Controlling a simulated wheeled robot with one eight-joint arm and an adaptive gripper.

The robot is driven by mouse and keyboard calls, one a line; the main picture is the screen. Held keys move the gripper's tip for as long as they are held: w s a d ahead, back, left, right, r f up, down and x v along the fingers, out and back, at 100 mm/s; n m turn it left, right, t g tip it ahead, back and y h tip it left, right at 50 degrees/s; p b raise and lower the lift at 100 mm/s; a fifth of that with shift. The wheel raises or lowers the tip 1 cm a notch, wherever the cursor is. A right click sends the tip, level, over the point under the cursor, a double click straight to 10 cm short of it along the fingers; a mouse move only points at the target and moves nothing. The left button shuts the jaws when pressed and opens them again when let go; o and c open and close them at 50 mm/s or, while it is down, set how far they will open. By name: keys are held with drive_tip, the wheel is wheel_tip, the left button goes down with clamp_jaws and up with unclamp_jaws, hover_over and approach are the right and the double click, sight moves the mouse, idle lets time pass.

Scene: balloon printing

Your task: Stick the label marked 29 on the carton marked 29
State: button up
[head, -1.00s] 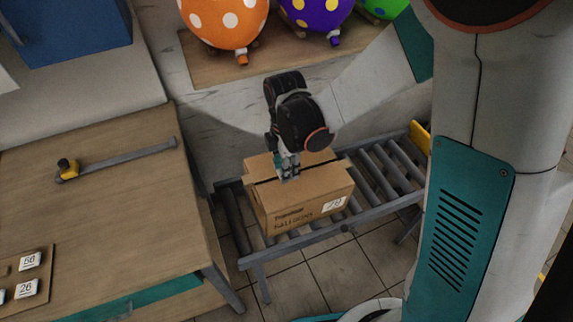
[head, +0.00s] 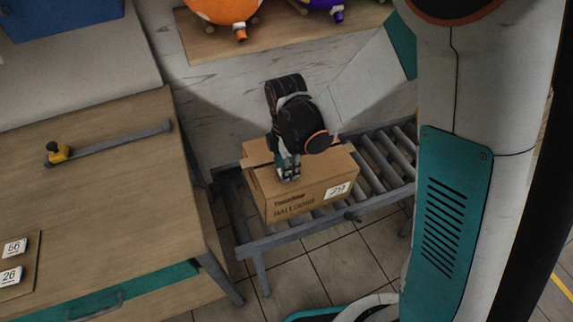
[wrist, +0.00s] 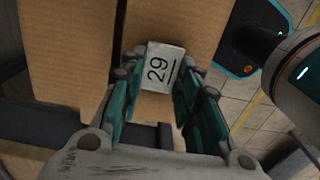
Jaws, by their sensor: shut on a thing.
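The brown carton (head: 310,197) stands on the roller conveyor, with a white panel marked 29 (head: 338,190) on its front side. My gripper (head: 289,174) is at the carton's top, near the middle. In the wrist view my gripper (wrist: 158,82) has its teal fingers around a small white label marked 29 (wrist: 160,66) and is shut on it. The label lies over the carton's top (wrist: 65,50), close to the dark seam between the flaps. I cannot tell whether the label touches the cardboard.
The roller conveyor (head: 384,166) runs beyond the carton to the right. A wooden table (head: 110,205) at left holds a yellow-and-grey bar tool (head: 110,145) and labels marked 56 (head: 14,248) and 26 (head: 10,276).

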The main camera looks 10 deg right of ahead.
drive_tip(key=shift+f, duration=0.1)
drive_tip(key=o, duration=0.7)
drive_tip(key=shift+r+p, duration=2.75)
drive_tip(key=shift+r, duration=1.3)
drive_tip(key=shift+c, duration=0.2)
